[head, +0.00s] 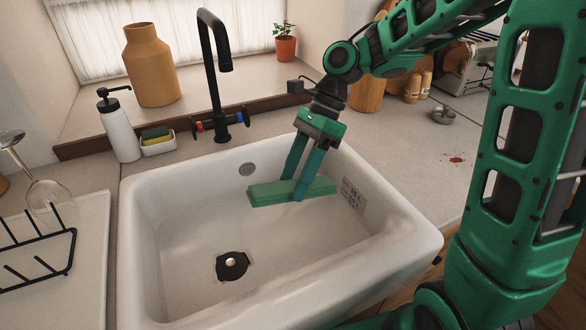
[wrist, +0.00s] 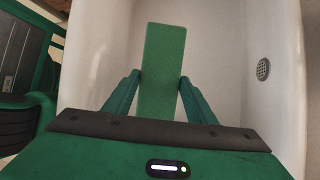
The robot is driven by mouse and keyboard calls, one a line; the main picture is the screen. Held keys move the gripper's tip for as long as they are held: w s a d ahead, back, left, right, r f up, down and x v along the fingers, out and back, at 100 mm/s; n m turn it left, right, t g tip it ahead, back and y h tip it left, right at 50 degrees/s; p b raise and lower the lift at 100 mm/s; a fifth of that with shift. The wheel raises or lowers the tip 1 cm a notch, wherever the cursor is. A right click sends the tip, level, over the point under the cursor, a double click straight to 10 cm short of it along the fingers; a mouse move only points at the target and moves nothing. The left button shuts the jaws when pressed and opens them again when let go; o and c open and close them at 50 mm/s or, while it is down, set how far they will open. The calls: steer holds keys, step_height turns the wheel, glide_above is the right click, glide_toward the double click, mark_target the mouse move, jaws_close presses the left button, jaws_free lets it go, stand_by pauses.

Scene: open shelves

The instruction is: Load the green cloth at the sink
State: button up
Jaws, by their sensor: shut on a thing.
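The green cloth (head: 265,193) is a flat, folded-looking strip held inside the white sink (head: 140,215), above its floor. My gripper (head: 295,193) points down into the sink and is shut on the green cloth, which sticks out on both sides of the fingers. In the wrist view the cloth (wrist: 163,60) is a long green strip between the two fingertips of my gripper (wrist: 160,85). The sink basin is otherwise empty apart from its drain (head: 232,265).
A black faucet (head: 213,85) stands behind the sink. A soap bottle (head: 118,130) and a sponge holder (head: 158,145) stand at the back left. A drying rack (head: 40,265) with a wine glass (head: 45,200) is on the left. A red stain (head: 456,160) marks the right counter.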

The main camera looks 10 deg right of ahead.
steer(key=shift+f, duration=6.15)
steer(key=shift+r, duration=0.1)
steer(key=shift+r, duration=6.45)
steer(key=shift+r, duration=2)
